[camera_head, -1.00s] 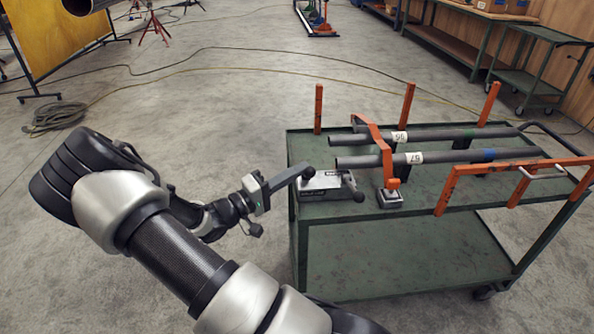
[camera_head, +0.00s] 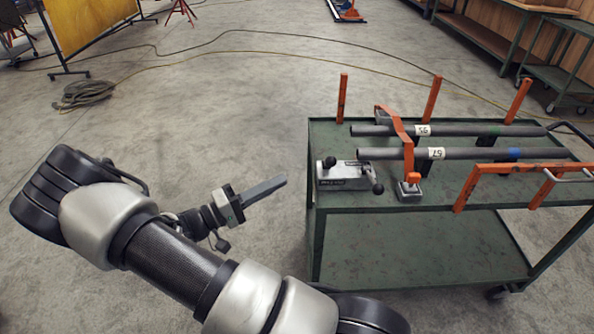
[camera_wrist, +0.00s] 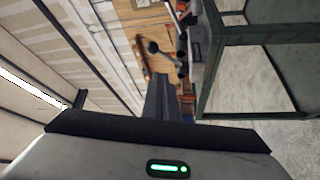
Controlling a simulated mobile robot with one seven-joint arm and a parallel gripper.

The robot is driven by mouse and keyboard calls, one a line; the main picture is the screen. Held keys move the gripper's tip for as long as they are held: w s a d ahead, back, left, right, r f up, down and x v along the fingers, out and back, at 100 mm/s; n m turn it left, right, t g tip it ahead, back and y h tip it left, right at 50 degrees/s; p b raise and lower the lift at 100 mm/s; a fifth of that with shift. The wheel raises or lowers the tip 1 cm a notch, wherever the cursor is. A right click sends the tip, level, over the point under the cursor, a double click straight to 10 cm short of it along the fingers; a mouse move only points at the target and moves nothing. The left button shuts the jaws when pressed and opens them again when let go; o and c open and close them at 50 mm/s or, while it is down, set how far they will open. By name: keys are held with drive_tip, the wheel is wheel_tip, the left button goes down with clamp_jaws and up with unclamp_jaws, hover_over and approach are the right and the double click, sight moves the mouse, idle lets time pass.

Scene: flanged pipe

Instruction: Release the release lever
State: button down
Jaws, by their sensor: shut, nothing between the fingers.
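A grey metal block device (camera_head: 346,179) stands on the left end of the green cart's top. It has a black ball knob (camera_head: 330,162) at its left and another black ball knob (camera_head: 378,189) at its right front. Which knob belongs to the release lever I cannot tell. My gripper (camera_head: 284,181) is left of the device, off the cart's edge, shut and empty. A clear gap separates its fingertips from the left knob. In the wrist view the shut fingers (camera_wrist: 158,90) point toward the device, with a black knob (camera_wrist: 153,47) just beyond them.
The green cart (camera_head: 420,185) carries two dark pipes (camera_head: 465,153) marked with white labels, between orange posts (camera_head: 431,100). An orange clamp arm (camera_head: 405,140) stands right of the device. Bare concrete floor (camera_head: 220,110) lies open to the left, with cables across it.

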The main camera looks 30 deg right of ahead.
drive_tip(key=shift+w+a+f, duration=0.1)
drive_tip(key=shift+a+f, duration=0.05)
drive_tip(key=shift+a, duration=0.95)
drive_tip(key=shift+a+f, duration=0.1)
drive_tip(key=shift+a, duration=0.95)
drive_tip(key=s+r+g+y, duration=0.3)
drive_tip(key=s+r+y, duration=0.3)
drive_tip(key=s+y, duration=0.4)
drive_tip(key=s+a+r+n+t+y, duration=0.2)
drive_tip(key=s+a+r+t+y, duration=0.25)
drive_tip(key=r, duration=0.25)
drive_tip(key=s+a+r+n+t+y, duration=0.1)
drive_tip(key=s+a+r+t+y, duration=0.3)
drive_tip(key=r, duration=0.3)
wheel_tip(320, 180, up, 24)
drive_tip(key=y+p, duration=0.1)
drive_tip(key=p, duration=2.2)
drive_tip(key=shift+w+a+f+t+p, duration=0.15)
drive_tip(key=shift+w+f+t+p, duration=0.05)
drive_tip(key=shift+w+t+p, duration=0.2)
